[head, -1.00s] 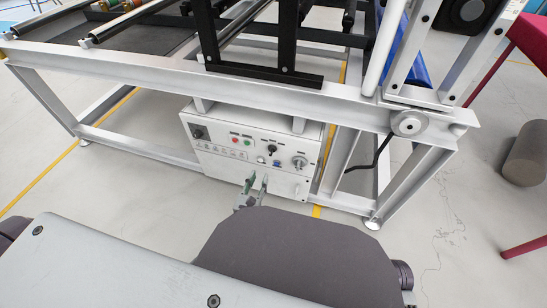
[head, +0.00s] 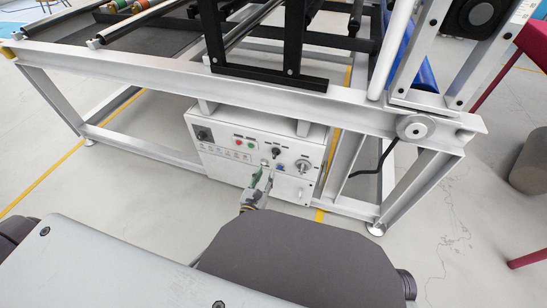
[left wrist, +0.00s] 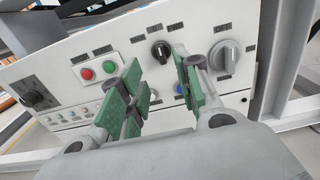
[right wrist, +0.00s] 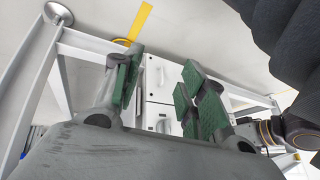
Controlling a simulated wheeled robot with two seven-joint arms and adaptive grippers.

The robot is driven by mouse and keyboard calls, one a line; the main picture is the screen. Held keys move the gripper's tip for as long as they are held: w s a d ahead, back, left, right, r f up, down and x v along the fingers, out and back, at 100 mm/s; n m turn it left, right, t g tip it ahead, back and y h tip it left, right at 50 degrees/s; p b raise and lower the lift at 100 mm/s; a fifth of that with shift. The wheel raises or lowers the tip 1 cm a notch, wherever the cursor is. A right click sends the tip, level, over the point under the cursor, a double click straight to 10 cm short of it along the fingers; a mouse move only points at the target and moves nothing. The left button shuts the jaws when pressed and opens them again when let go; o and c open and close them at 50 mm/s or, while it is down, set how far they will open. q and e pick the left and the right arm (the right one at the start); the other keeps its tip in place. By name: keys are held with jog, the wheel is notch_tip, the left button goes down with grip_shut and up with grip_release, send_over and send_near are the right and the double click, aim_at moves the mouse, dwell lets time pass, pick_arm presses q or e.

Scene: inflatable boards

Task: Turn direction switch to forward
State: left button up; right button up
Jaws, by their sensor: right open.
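A white control panel (head: 255,150) hangs under the metal frame. A black rotary knob (left wrist: 161,51) sits at its upper middle and also shows in the head view (head: 276,152). A larger grey knob (left wrist: 224,57) is to its right, and another black knob (left wrist: 35,95) is at the far left. My right gripper (right wrist: 160,72) is open and empty, outside the head view.
Red (left wrist: 87,74) and green (left wrist: 109,67) buttons lie left of the middle knob. A blue button (left wrist: 180,88) is below it, partly near the right finger. The frame's beam (head: 300,104) runs above the panel, with a leg (head: 415,182) to the right.

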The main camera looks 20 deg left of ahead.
aim_at(274, 156)
pick_arm(q)
jog(key=w+b, duration=0.1)
jog(key=w, duration=0.4)
jog(key=shift+w+d, duration=0.1)
jog(key=shift+w, duration=0.8)
jog(key=shift+w+b, duration=0.3)
jog(key=shift+w, duration=1.45)
pick_arm(e)
jog(key=shift+t+y, duration=0.3)
jog(key=shift+t, duration=0.1)
jog(key=shift+a+f, duration=0.2)
jog(key=shift+f, duration=0.8)
jog(key=shift+a+f, duration=0.2)
jog(key=shift+f, duration=0.8)
pick_arm(q)
jog(key=shift+d, duration=0.1)
jog(key=c, duration=0.7)
